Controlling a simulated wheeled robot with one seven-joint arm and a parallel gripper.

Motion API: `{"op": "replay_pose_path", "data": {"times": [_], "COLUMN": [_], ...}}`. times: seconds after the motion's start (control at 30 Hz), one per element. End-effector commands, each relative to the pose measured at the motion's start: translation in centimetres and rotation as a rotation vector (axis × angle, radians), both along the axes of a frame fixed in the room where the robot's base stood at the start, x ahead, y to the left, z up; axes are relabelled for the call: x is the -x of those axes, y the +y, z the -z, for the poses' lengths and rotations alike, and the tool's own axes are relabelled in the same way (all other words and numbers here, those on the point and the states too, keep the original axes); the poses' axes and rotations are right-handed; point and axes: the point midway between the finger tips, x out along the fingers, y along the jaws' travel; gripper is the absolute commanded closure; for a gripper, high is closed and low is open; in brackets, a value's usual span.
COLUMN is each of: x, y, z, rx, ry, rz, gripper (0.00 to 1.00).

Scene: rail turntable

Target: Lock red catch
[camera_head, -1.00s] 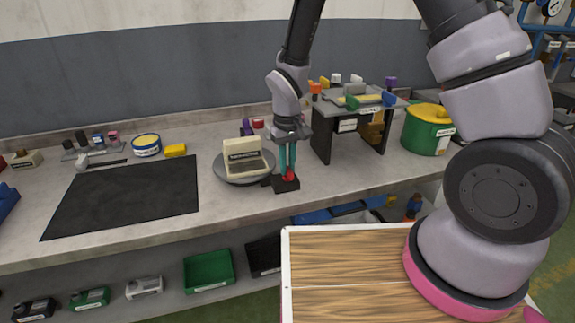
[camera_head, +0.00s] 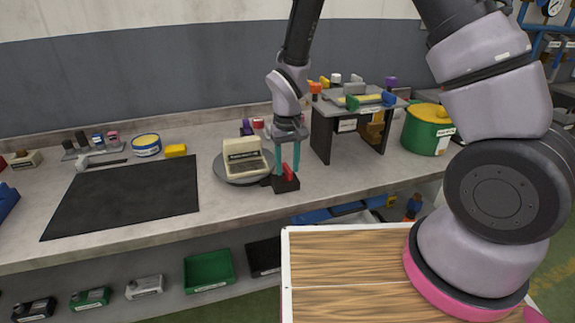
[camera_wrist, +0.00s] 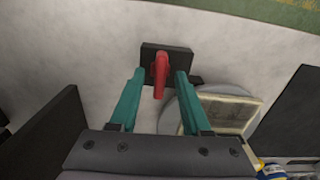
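The red catch (camera_head: 288,172) stands on a small black base (camera_head: 286,185) at the front of the bench, beside the grey turntable (camera_head: 228,176). In the wrist view the red catch (camera_wrist: 160,74) lies between the two teal fingers, with a gap on both sides. My gripper (camera_head: 289,165) is open around it, pointing down, and it also shows in the wrist view (camera_wrist: 160,77). A cream labelled block (camera_head: 243,148) stands on the turntable. Part of the catch is hidden by a finger in the head view.
A black stand (camera_head: 322,135) with coloured parts on top is to the right, with a green pot (camera_head: 425,135) beyond it. A black mat (camera_head: 125,200) covers the left of the bench. A yellow block (camera_head: 176,150) lies behind it.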

Motion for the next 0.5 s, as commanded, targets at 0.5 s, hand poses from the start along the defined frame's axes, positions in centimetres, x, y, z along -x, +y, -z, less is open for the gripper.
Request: {"op": "replay_pose_path", "data": {"times": [0.5], "x": [-0.1], "y": [0.1], "z": [-4.4], "rx": [-0.004], "ry": [-0.005], "rz": [0.0], "gripper": [0.53]}}
